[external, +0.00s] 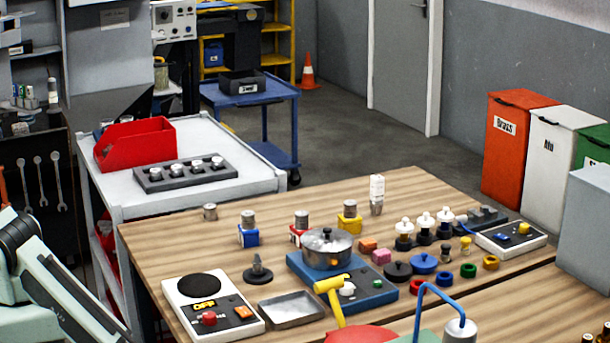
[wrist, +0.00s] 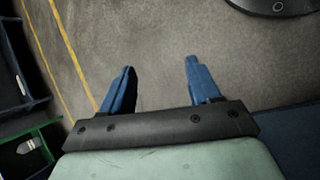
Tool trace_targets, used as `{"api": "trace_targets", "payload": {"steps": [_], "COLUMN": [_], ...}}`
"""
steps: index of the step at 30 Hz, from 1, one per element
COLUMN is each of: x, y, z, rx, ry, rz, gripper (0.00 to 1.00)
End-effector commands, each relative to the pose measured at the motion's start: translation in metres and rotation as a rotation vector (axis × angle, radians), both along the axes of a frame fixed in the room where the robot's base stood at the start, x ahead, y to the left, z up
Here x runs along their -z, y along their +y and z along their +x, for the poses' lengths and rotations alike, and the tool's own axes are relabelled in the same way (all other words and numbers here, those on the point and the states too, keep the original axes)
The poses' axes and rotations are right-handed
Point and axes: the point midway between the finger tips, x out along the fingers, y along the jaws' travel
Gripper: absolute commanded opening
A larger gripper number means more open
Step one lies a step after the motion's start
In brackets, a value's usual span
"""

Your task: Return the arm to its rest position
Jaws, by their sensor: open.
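In the wrist view my gripper (wrist: 162,82) has its two blue fingers spread apart. Nothing is between them, and they are over bare grey floor. In the external view only pale links of my arm show, at the lower left, beside the wooden table (external: 160,229). My gripper itself is outside that view.
The wrist view shows dark bins at left and a black round base (wrist: 278,5) at upper right.

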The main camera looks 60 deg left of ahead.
Motion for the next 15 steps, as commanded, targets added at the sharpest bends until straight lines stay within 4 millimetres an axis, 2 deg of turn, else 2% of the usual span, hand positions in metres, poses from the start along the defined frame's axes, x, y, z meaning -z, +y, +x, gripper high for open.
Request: {"api": "trace_targets", "payload": {"steps": [1,7,15], "x": [0.002,0.011,0.020], "y": [0.016,0.075,0.154], "z": [0.007,0.025,0.035], "rx": [-0.018,-0.063,-0.120], "ry": [-0.004,-0.014,-0.014], "rz": [0.020,0.103,0.215], "gripper": [0.62,0.62,0.62]}}
